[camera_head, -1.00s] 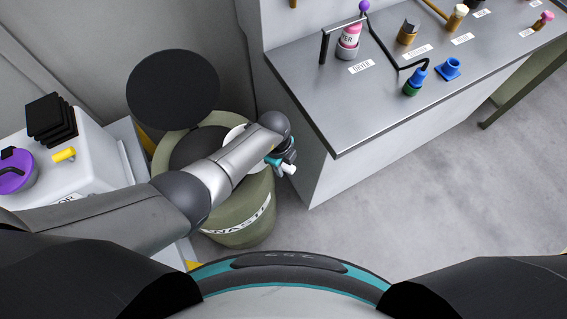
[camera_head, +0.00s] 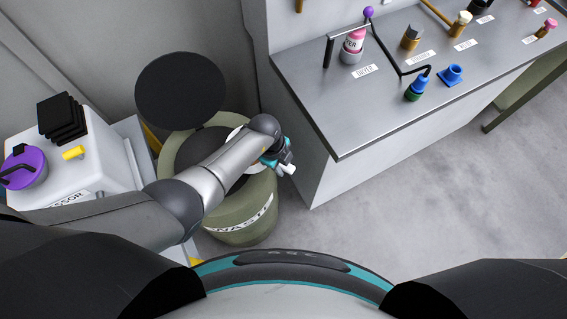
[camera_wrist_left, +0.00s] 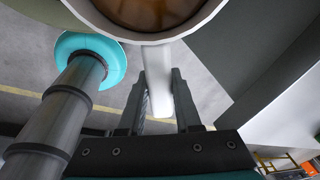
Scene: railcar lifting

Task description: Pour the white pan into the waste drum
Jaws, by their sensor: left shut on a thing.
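The olive waste drum (camera_head: 232,236) stands open in the middle left of the head view, its round dark lid (camera_head: 181,90) raised behind it. My left gripper (camera_head: 284,167) is at the drum's right side, near the bench corner. In the left wrist view, the gripper (camera_wrist_left: 160,88) is shut on the handle of the white pan (camera_wrist_left: 153,38). Brown contents (camera_wrist_left: 150,10) show inside the pan. In the head view, only part of the pan's white rim shows at the drum's mouth, behind my forearm. Its exact tilt I cannot tell. My right gripper is not in view.
A white machine (camera_head: 105,165) with a purple part (camera_head: 25,168) stands at left.

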